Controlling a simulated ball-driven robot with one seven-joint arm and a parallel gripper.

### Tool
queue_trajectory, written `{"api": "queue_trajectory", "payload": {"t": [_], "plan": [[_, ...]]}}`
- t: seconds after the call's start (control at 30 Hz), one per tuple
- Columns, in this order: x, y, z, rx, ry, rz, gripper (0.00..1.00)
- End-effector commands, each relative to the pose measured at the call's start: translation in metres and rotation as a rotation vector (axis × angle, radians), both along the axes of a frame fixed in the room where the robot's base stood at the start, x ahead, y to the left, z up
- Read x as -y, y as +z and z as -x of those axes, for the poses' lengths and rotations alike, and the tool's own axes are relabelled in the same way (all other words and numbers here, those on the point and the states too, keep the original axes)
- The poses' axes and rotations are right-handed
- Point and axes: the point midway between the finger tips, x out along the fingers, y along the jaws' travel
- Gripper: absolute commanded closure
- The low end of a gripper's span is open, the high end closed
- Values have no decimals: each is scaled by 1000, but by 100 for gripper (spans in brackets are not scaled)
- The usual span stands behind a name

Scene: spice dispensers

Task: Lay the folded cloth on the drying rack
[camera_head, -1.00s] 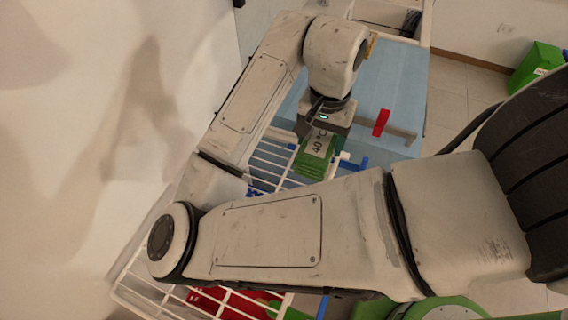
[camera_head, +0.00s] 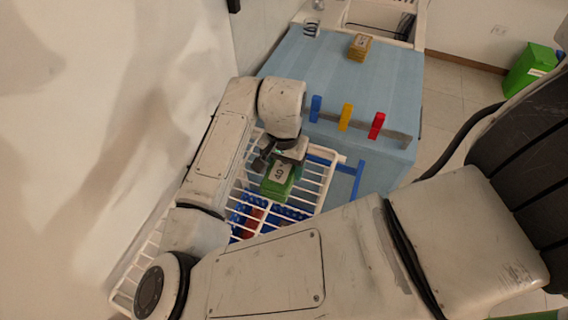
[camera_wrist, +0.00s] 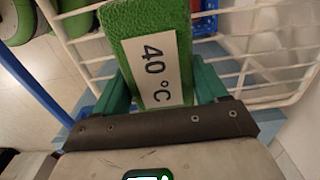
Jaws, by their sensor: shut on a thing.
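The folded cloth (camera_head: 279,180) is green with a white "40 °C" label. My gripper (camera_head: 284,160) is shut on its near end; the wrist view shows the cloth (camera_wrist: 122,40) between the two green fingers. The drying rack (camera_head: 321,186) is a white wire grid to the left of and in front of the blue cabinet. The cloth is over the rack's bars in the head view; I cannot tell whether it touches them. The rack's wires (camera_wrist: 250,60) also show around the cloth in the wrist view. My arm hides part of the rack.
The blue cabinet (camera_head: 330,75) carries a rail with blue (camera_head: 315,108), yellow (camera_head: 345,117) and red (camera_head: 377,125) pegs. A small ochre labelled bundle (camera_head: 360,46) lies on top. Blue and red things show beneath the rack. A green box (camera_head: 533,68) stands far right.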

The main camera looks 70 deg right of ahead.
Motion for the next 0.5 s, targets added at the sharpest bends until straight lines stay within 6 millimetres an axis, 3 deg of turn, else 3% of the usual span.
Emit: {"api": "queue_trajectory", "payload": {"t": [0.27,0.3,0.5], "plan": [[0,-4,0,-1,0,1,61],[0,-2,0,0,0,1,24],[0,-2,0,0,0,1,5]]}}
